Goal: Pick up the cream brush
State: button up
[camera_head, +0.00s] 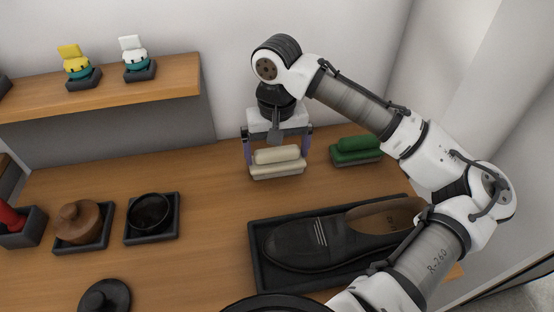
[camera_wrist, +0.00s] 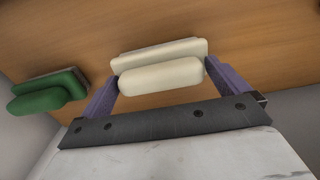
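The cream brush (camera_head: 277,163) has a pale rounded handle above a long pale base. It lies crosswise below my gripper (camera_head: 278,152), on or just above the wooden bench top; I cannot tell which. In the wrist view the cream brush (camera_wrist: 160,72) lies between the tips of the two purple fingers of my gripper (camera_wrist: 162,74), one at each end. The fingers are set wide apart. Their tips look very close to the brush ends, but whether they press on it cannot be told.
A green brush (camera_head: 355,150) lies just right of the cream one. A black shoe (camera_head: 340,240) sits in a dark tray (camera_head: 258,275) in front. A raised shelf (camera_head: 110,97) holds two small figures.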

aim_at(277, 149)
jog(key=c, duration=0.7)
notch_tip(277, 149, up, 20)
dwell(0.4)
jog(key=o, duration=0.4)
jog(key=shift+c, duration=1.3)
